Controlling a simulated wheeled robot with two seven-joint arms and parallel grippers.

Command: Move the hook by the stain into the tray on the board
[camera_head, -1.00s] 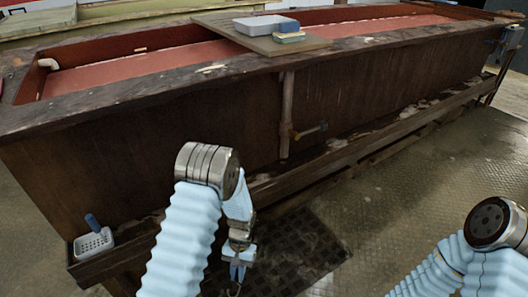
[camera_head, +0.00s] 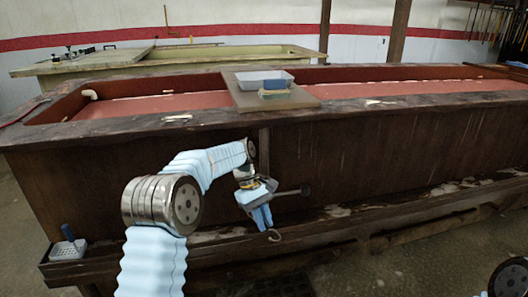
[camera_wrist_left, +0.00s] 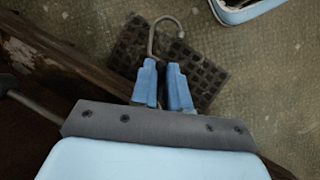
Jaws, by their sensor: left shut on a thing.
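My left gripper (camera_head: 263,218) is shut on a thin grey metal hook (camera_head: 275,236), held in front of the dark trough's side, below its rim. The hook's curved end sticks out past the fingertips. In the left wrist view, the hook (camera_wrist_left: 153,38) curves beyond the two blue fingers (camera_wrist_left: 163,88). A pale tray (camera_head: 262,76) with a blue rim sits on the flat board (camera_head: 240,97), which lies across the trough's top. The gripper and hook are lower than the board and apart from it. I cannot tell which mark is the stain. My right gripper is out of view.
The long wooden trough (camera_head: 100,170) has a raised rim. A dark grid mat (camera_wrist_left: 205,75) lies below.

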